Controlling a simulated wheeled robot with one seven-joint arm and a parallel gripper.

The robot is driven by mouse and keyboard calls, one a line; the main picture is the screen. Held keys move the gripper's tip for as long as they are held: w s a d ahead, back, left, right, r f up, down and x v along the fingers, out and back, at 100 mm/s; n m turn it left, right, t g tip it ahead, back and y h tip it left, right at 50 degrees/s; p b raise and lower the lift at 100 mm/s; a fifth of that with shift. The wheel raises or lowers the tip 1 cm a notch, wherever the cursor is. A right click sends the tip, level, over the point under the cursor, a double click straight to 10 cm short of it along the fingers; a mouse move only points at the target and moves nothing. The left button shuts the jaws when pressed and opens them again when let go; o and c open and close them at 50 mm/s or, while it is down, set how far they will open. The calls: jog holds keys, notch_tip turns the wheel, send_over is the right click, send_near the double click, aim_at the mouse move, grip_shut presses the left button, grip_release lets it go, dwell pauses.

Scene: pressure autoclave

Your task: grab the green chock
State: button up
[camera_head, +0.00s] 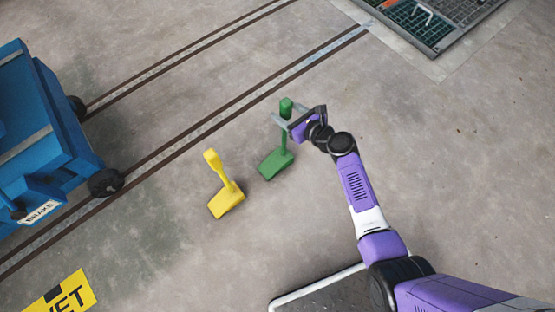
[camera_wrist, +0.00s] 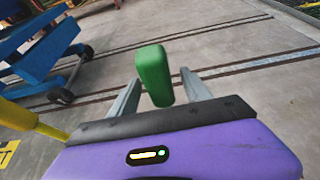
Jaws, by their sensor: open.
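The green chock (camera_head: 275,163) stands on the concrete floor, with a wedge base, an upright stem and a thicker grip on top. My gripper (camera_head: 282,120) is at the upper part of its stem, just below the grip. In the wrist view the green grip (camera_wrist: 154,75) shows between the two open grey fingers (camera_wrist: 158,92). Gaps show on both sides of it near the fingers. The stem below the grip is hidden behind my gripper's body in the wrist view.
A yellow chock (camera_head: 226,190) stands left of the green one; its yellow handle (camera_wrist: 30,122) shows at left in the wrist view. A blue cart (camera_head: 40,130) stands on floor rails (camera_head: 200,130) at left. A floor grate (camera_head: 430,22) lies at upper right. The floor right of my arm is clear.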

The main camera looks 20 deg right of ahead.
jog(key=shift+w, duration=0.1)
grip_shut()
dwell(1.3)
jog(key=shift+w+r, duration=0.1)
jog(key=shift+r, duration=0.05)
